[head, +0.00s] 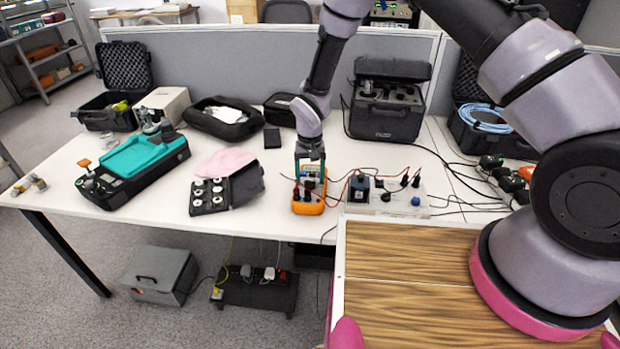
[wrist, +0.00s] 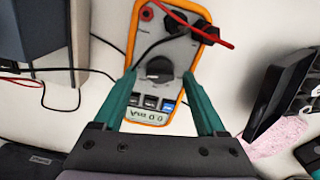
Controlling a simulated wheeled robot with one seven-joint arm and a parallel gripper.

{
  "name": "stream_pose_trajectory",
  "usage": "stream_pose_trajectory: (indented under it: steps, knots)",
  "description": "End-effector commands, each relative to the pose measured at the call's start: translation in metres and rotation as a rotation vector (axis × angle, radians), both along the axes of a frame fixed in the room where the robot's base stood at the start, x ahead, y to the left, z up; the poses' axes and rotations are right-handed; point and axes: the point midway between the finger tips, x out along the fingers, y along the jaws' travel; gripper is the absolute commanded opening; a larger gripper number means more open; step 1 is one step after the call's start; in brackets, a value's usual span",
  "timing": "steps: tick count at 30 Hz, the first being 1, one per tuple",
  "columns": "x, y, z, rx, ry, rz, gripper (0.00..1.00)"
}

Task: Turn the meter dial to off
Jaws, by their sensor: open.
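The meter is an orange-edged handheld multimeter with a grey face (head: 310,207), lying on the white table in the head view. In the wrist view the meter (wrist: 181,54) shows its lit display, a row of buttons, a dark round dial (wrist: 159,68) and plugged leads at the far end. My gripper (head: 309,180) is over the meter and hides part of its face in the head view. In the wrist view my gripper (wrist: 158,85) is open, with one green finger on each side of the dial. I cannot tell whether either finger touches it.
Right of the meter stands a grey test block (head: 385,197) with a blue-black unit and cables. A small open black case of white discs (head: 226,188) lies to the left. A black equipment case (head: 388,110) stands behind. Red and black leads run beside the meter.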

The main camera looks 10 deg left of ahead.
Motion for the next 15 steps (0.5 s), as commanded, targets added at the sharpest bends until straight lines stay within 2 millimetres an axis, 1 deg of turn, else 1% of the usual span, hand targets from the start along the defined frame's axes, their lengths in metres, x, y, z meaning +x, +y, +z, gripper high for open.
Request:
stream_pose_trajectory:
  steps: [3,9,10,11,12,14,15]
  knots:
    - [-0.0002,-0.0001,-0.0040,0.000,0.000,0.000,0.74]
    - [-0.0001,-0.0001,-0.0040,0.000,0.000,0.000,0.74]
    - [-0.0001,-0.0001,-0.0040,0.000,0.000,0.000,0.70]
    - [-0.0001,-0.0001,-0.0040,0.000,0.000,0.000,0.58]
    - [-0.0001,-0.0001,-0.0039,0.000,0.000,0.000,0.43]
    - [-0.0001,-0.0001,-0.0039,0.000,0.000,0.000,0.20]
    - [-0.0001,-0.0001,-0.0038,0.000,0.000,0.000,0.05]
